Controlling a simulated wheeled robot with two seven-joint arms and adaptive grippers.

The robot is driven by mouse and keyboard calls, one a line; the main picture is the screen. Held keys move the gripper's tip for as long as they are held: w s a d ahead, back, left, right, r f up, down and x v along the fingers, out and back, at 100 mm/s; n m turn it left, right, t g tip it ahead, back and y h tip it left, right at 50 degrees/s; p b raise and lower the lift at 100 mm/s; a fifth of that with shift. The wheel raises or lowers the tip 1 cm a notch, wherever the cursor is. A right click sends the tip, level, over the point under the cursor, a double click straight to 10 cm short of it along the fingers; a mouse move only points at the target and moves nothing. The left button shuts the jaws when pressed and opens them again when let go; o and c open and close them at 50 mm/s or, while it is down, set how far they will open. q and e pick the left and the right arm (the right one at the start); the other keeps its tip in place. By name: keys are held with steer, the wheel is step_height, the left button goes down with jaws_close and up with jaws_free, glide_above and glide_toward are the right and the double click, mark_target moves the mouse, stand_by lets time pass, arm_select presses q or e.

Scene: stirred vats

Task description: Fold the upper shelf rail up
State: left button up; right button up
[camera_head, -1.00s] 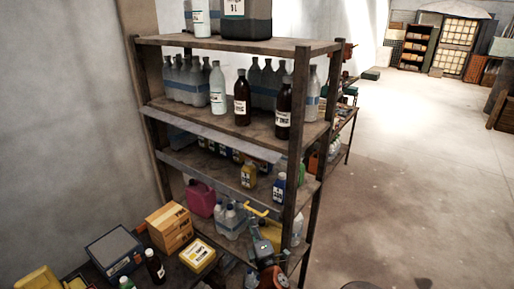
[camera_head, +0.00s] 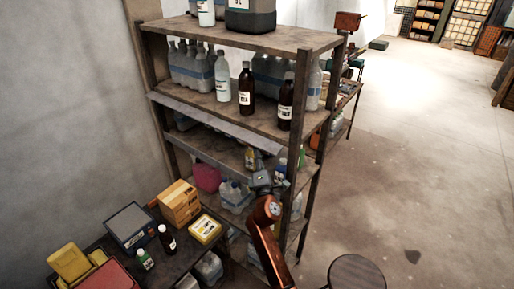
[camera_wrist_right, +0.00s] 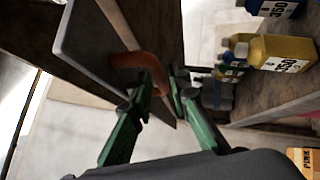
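The upper shelf rail (camera_head: 215,122) is a long grey strip at the front of the shelf with the bottles. It sits low and slants outward, below the shelf's front edge. My right gripper (camera_head: 262,181) is just below the right end of this rail. In the right wrist view its green fingers (camera_wrist_right: 161,82) are a little apart. A curved orange handle (camera_wrist_right: 138,61) on a grey panel reaches between the fingertips. Whether they grip it or only surround it is unclear. My left gripper is not in view.
Several clear and dark bottles (camera_head: 247,88) stand on the shelf behind the rail. A low table (camera_head: 176,262) with boxes stands at lower left, and a round stool (camera_head: 356,272) at lower right.

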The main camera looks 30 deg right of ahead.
steer(key=shift+x, duration=0.8)
steer(key=shift+c, duration=0.4)
jaws_close()
